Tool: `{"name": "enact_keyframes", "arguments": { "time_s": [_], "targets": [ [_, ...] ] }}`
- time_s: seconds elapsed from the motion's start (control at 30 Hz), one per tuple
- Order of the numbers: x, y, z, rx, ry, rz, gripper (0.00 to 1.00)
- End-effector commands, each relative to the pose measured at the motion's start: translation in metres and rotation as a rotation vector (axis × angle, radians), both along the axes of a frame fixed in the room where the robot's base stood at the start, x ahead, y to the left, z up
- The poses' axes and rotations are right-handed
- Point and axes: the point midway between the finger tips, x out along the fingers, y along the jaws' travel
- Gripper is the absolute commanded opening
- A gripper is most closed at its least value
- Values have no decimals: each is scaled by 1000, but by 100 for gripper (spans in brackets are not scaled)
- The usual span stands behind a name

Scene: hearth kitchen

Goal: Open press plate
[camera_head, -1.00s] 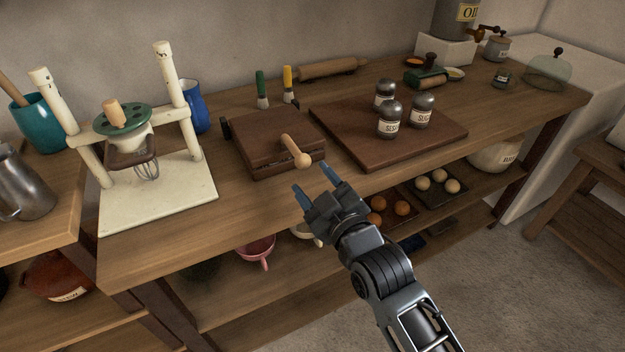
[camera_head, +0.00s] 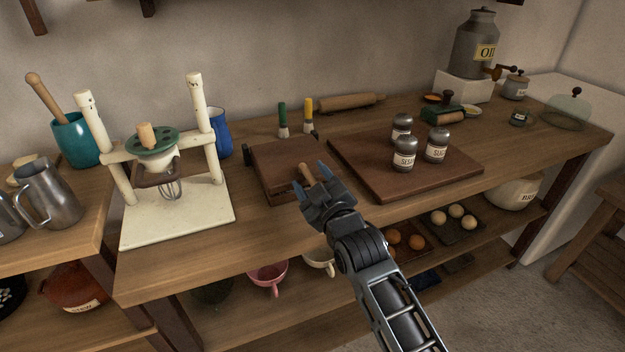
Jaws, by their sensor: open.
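The press (camera_head: 275,158) is a dark brown, flat block with two stacked plates on the wooden counter, left of the cutting board. Its upper plate lies closed on the lower one. A light wooden handle (camera_head: 304,171) sticks out from its front right side. My gripper (camera_head: 312,182) is open, with its blue-grey fingertips at the handle. The fingers hide the knob end of the handle, and I cannot tell whether they touch it.
A cutting board (camera_head: 374,180) with several labelled shakers stands right of the press. A cream mixer stand (camera_head: 152,205) is on the left. Cups and eggs sit on the shelf below.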

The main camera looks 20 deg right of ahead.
Motion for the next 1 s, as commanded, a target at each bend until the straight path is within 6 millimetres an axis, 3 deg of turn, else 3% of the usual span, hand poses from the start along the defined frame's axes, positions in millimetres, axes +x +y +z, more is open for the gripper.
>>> {"name": "enact_keyframes", "arguments": {
  "time_s": [0.2, 0.8, 1.0],
  "targets": [
    [0, 0, 0, 0, 0, 0, 59],
    [0, 0, 0, 1, 0, 0, 2],
    [0, 0, 0, 1, 0, 0, 0]
  ]
}}
